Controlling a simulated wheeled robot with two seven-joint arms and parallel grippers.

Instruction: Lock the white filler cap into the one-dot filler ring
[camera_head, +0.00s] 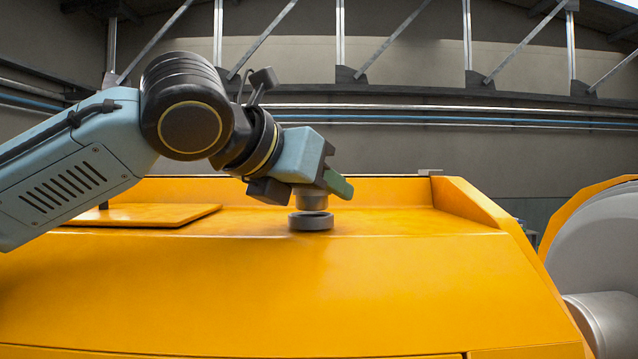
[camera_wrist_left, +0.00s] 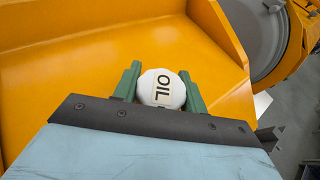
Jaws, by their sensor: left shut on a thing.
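The white filler cap (camera_wrist_left: 162,88), with "OIL" in dark letters on its top, sits between the green fingers of my left gripper (camera_wrist_left: 162,72) in the left wrist view. The fingers are shut on it from both sides. In the head view my left gripper (camera_head: 328,190) points down over a grey filler ring (camera_head: 311,222) on the orange housing. A short grey round part (camera_head: 311,201) shows between fingers and ring; I cannot tell if the cap touches the ring. No dot marking on the ring is readable. My right gripper is not in view.
The orange housing top (camera_head: 390,222) is clear right of the ring. A flat orange panel (camera_head: 150,214) lies to the left under my left arm. A raised orange wall (camera_head: 475,205) bounds the right side. A large grey round part (camera_head: 605,240) stands beyond it.

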